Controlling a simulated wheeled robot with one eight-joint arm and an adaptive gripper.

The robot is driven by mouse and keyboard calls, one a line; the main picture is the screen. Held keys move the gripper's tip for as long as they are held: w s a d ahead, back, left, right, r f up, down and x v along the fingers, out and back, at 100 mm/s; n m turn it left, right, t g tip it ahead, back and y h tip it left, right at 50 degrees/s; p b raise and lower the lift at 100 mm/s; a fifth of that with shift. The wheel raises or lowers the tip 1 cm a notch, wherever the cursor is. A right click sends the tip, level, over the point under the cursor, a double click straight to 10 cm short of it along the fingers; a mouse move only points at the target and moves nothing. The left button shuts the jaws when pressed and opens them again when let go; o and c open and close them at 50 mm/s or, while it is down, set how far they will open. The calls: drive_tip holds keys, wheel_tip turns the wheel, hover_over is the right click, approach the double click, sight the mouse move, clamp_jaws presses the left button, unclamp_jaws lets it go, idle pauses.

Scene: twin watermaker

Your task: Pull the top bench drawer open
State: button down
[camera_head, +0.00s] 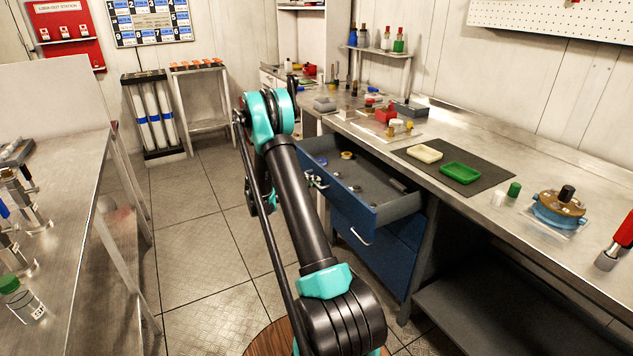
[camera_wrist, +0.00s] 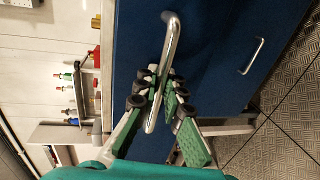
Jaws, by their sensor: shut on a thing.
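The top bench drawer (camera_head: 398,209) is blue with a grey inside and stands pulled well out from under the bench in the head view.
A lower blue drawer with a silver handle (camera_head: 360,236) is shut below. The bench top holds a dark mat (camera_head: 485,178) with a white tray (camera_head: 424,153) and a green tray (camera_head: 461,173). A second steel bench (camera_head: 75,170) stands left; tiled floor (camera_head: 205,240) between is clear.

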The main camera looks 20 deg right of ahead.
drive_tip(key=c, duration=1.9)
unclamp_jaws()
drive_tip(key=shift+a, duration=0.1)
drive_tip(key=w+v, duration=0.1)
drive_tip(key=v, duration=1)
drive_tip(key=shift+s+a, duration=0.4)
drive_tip(key=shift+s, duration=0.05)
drive_tip(key=shift+r, duration=0.15)
